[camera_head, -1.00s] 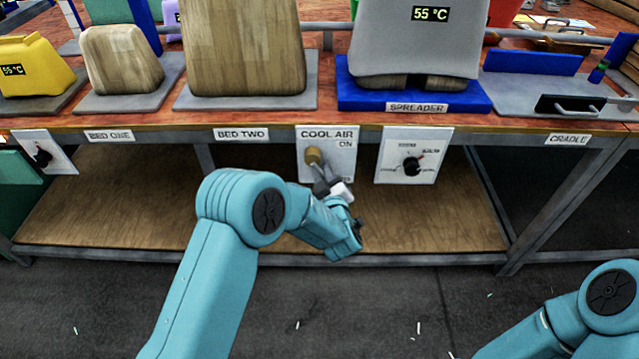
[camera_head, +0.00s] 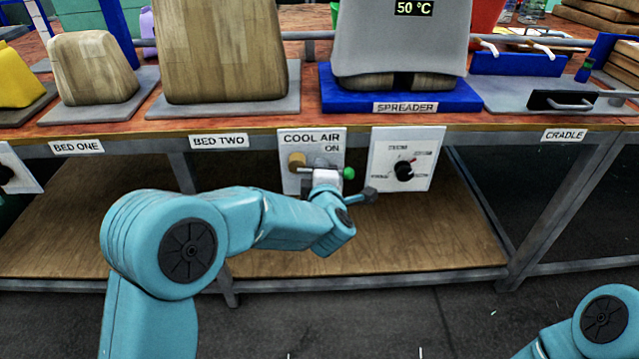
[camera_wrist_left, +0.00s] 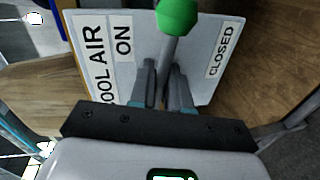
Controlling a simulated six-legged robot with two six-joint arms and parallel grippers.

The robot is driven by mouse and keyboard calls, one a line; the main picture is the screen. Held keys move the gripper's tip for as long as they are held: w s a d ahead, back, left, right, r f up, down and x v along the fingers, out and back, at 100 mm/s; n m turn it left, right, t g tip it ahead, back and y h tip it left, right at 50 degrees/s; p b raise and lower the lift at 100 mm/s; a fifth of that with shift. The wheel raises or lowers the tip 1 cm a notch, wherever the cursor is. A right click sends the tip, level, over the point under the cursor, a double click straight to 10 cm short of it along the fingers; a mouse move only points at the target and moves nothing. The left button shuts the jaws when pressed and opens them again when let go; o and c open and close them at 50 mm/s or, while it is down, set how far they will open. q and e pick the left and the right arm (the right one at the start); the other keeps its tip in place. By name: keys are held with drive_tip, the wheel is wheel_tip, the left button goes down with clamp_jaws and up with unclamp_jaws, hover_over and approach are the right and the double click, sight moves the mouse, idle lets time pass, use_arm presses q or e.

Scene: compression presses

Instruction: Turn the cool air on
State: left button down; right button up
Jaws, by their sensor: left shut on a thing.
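The white COOL AIR panel (camera_head: 291,182) is on the front of the bench frame, with a brass-coloured pivot (camera_head: 297,160) and ON printed near its top. Its lever has a green ball end (camera_head: 348,173) that points to the right of the pivot. My left gripper (camera_head: 327,179) is at the lever, partly hiding it and the panel's lower label. In the left wrist view, my left gripper (camera_wrist_left: 164,72) is shut on the grey lever shaft below the green ball (camera_wrist_left: 179,15). CLOSED shows at the panel's other side. My right gripper is out of view.
A white panel with a black dial (camera_head: 404,171) stands close to the right of the lever. Above are the bench edge and the blue SPREADER base (camera_head: 400,99) under a grey block (camera_head: 400,40) reading 50 °C. A wooden lower shelf (camera_head: 90,235) lies below.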

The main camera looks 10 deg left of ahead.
use_arm(q)
drive_tip(key=shift+r+n+b, duration=0.3)
drive_tip(key=shift+n+b, duration=0.2)
drive_tip(key=shift+r, duration=0.1)
drive_tip(key=c, duration=1.3)
unclamp_jaws()
drive_tip(key=p+v, duration=0.2)
drive_tip(key=v, duration=1.4)
drive_tip(key=shift+s+a+r, duration=0.1)
drive_tip(key=shift+s, duration=0.1)
